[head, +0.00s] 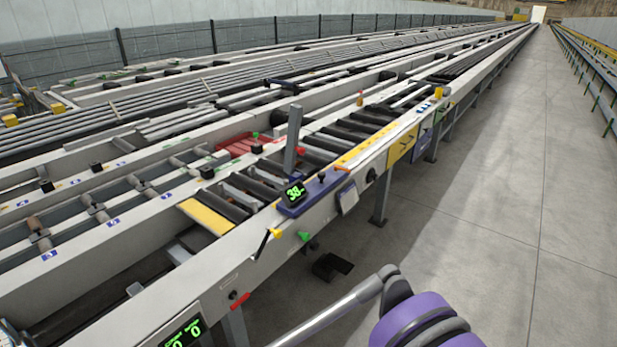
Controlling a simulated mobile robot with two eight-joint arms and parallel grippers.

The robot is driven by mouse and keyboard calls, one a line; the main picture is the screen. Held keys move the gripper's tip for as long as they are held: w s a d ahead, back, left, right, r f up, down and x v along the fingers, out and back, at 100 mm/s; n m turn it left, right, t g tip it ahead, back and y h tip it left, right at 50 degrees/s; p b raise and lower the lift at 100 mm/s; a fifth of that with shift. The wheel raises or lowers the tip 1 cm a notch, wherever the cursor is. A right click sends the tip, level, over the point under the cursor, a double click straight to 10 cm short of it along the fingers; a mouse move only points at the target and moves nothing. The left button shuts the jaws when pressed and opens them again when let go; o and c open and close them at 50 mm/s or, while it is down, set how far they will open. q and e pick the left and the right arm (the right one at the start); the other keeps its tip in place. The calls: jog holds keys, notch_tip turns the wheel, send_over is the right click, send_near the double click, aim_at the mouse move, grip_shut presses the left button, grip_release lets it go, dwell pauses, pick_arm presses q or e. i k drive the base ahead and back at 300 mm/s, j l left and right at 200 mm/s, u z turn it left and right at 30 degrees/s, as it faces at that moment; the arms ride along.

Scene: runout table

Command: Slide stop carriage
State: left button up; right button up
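The stop carriage (313,193) is a purple block on the near rail of the runout table, left of the picture's middle. It carries a small display with green digits reading about 38 and a black knob. A grey upright post (292,140) stands at the carriage, above the rollers. Neither gripper shows in the head view. A purple and black part of my arm is at the bottom right, well apart from the carriage, with a grey link running out of the bottom edge.
A yellow scale (372,147) runs along the rail beyond the carriage. A second display (182,334) is at the bottom left. The concrete floor (480,200) on the right is clear.

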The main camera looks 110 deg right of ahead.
aim_at(297, 197)
jog(key=z, duration=3.75)
jog(key=i, duration=0.35)
jog(key=i+l+u, duration=0.15)
jog(key=i, duration=0.2)
